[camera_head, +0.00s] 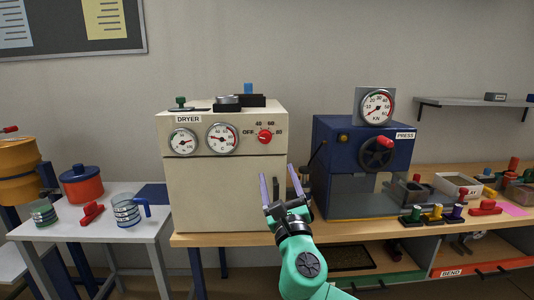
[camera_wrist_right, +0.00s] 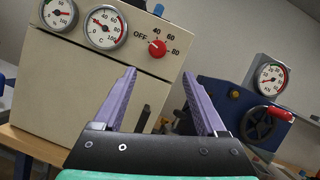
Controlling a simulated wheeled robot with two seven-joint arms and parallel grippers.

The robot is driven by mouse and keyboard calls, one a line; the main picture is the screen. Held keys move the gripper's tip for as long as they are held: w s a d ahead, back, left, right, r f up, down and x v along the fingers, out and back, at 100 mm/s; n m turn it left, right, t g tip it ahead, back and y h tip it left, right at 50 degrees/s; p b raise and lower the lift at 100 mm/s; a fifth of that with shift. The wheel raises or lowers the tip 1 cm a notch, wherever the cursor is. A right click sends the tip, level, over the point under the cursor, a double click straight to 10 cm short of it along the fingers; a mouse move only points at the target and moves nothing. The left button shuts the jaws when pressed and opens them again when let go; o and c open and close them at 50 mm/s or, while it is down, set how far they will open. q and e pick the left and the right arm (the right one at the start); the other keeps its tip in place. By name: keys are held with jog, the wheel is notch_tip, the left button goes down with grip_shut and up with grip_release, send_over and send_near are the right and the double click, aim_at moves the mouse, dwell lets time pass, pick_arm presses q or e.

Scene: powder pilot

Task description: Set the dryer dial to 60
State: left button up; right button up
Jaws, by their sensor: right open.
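The cream dryer (camera_head: 225,190) stands on the wooden bench, labelled DRYER. Its red dial (camera_head: 265,136) is at the upper right of the front, with marks OFF, 40, 60 and 80 around it. The dial also shows in the right wrist view (camera_wrist_right: 157,48), above and between the fingertips; I cannot tell for sure which mark it points to. My right gripper (camera_head: 278,172) is open and empty, in front of the dryer's right side, below the dial and apart from it. Its purple fingers point up in the right wrist view (camera_wrist_right: 159,73). My left gripper is not in view.
Two round gauges (camera_head: 183,142) (camera_head: 222,138) sit left of the dial. A blue press (camera_head: 335,150) with its own gauge (camera_head: 377,107) stands to the right. A white table (camera_head: 80,228) with cups and an orange pot is at left. The space before the dial looks clear.

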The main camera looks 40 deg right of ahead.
aim_at(265, 139)
jog(key=p+x, duration=0.3)
jog(key=x, duration=1.1)
jog(key=shift+w+a+r, duration=0.1)
jog(key=shift+w, duration=0.35)
grip_shut()
